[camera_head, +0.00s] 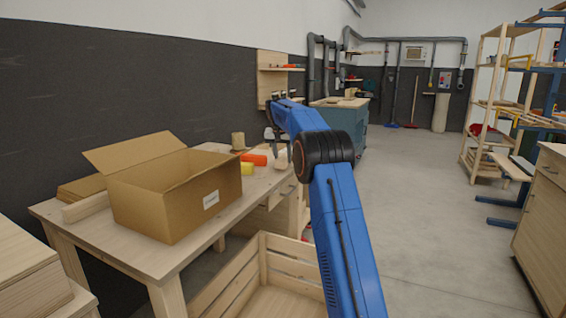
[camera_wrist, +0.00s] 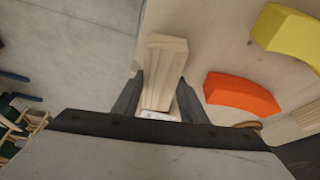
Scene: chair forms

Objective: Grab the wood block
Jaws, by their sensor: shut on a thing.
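The wood block (camera_wrist: 165,65) is a pale, oblong piece seen close up in the wrist view. My gripper (camera_wrist: 160,88) has one dark finger on each side of the block and is shut on it. The fingers cover part of the block's sides. In the head view the wood block (camera_head: 281,159) is small and pale, at the right end of the workbench (camera_head: 130,244), below the end of my blue arm. I cannot tell whether it still touches the bench top.
An orange piece (camera_wrist: 240,93) and a yellow piece (camera_wrist: 288,36) lie on the bench beside the block. An open cardboard box (camera_head: 150,209) stands on the bench further left. A wooden crate (camera_head: 226,291) is on the floor in front.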

